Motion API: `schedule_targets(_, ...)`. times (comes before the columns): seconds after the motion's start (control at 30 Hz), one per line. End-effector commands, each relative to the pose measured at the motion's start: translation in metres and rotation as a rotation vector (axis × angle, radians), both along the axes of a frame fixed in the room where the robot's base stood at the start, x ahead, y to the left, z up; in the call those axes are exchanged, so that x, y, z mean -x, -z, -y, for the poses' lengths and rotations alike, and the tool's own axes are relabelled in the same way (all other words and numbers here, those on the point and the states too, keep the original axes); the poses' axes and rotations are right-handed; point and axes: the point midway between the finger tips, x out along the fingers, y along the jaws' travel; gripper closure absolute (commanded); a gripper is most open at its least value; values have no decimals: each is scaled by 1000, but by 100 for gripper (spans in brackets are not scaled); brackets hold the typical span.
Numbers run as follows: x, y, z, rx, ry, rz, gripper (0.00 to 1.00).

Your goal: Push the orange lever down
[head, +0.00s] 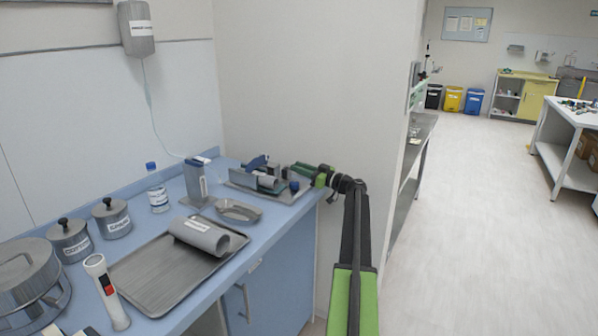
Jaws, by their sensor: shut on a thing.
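I cannot make out an orange lever in the head view. My gripper (292,171) is at the far right end of the blue counter, above or beside a metal tray (240,183). It is small and partly lost among the items there. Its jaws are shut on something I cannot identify. A grey cylinder (266,181) and a dark blue item (256,162) lie on the tray, just left of my gripper. Whether the lever is hidden behind my gripper or these items, I cannot tell.
The blue counter (280,228) also holds a large tray (150,285) with a grey roll (200,236), a kidney dish (238,211), a bottle (157,190), lidded canisters (112,219) and a torch (106,290). A wall (310,80) stands behind the gripper. Open floor (460,230) lies right.

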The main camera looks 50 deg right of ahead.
Motion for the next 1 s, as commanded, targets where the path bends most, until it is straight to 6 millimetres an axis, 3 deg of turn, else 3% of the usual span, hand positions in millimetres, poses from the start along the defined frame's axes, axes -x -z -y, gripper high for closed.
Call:
schedule_targets(0.07, 0, 2, -2, 4, -4, -5, 100)
schedule_targets(0.1, 0, 2, -2, 4, -4, -5, 74)
schedule_targets(0.23, 0, 1, -1, 2, -3, -4, 57)
schedule_targets(0.63, 8, 2, 1, 1, -1, -3, 56)
schedule_targets(0.77, 35, 6, 7, 1, 1, -3, 56)
schedule_targets(1.0, 101, 15, 24, 0, 2, -3, 56)
